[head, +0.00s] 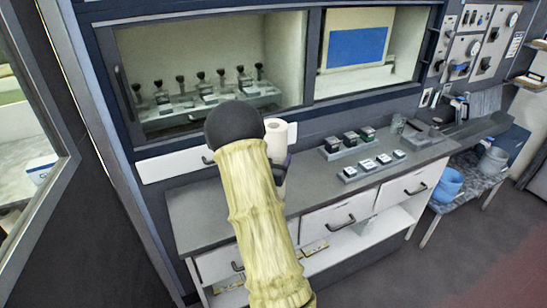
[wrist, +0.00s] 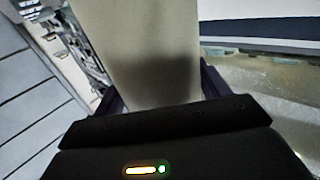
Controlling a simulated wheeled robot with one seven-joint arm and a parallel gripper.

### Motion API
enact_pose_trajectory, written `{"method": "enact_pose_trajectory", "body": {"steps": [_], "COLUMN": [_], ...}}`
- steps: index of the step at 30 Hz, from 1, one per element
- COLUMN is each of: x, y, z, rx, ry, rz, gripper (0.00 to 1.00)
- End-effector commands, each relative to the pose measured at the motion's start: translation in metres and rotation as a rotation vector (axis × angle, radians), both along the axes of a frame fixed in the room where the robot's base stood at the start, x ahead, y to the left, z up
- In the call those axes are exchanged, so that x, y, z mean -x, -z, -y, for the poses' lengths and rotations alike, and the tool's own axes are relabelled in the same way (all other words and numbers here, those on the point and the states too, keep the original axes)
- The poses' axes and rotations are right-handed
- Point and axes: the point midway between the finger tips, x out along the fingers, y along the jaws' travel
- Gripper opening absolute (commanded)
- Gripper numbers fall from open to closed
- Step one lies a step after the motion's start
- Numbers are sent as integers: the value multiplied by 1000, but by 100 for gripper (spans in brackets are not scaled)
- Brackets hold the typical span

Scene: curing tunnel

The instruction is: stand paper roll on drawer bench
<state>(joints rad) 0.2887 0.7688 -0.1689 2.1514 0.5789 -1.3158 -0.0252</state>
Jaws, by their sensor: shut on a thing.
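The paper roll (head: 277,138) is white and looks upright in the head view, just right of my dark wrist joint. It fills the middle of the wrist view (wrist: 150,60) as a pale cylinder between the fingers. My gripper (wrist: 157,90) is shut on it; in the head view my arm hides most of the gripper. The drawer bench (head: 330,195) has a grey top and white drawers with dark handles. The roll shows over the back part of the bench. I cannot tell whether its lower end touches the top, as my arm and gripper cover it.
A glazed cabinet (head: 215,70) rises behind the bench. The bench top's left part (head: 195,210) is clear.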

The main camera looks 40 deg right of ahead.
Motion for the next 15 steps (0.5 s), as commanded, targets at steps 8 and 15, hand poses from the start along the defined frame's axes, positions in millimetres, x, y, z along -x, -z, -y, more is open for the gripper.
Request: {"method": "enact_pose_trajectory", "body": {"steps": [8, 15], "x": [0, 0], "y": [-1, 1], "z": [0, 0], "rx": [4, 0], "ry": [0, 0], "rz": [5, 0], "gripper": [26, 97]}}
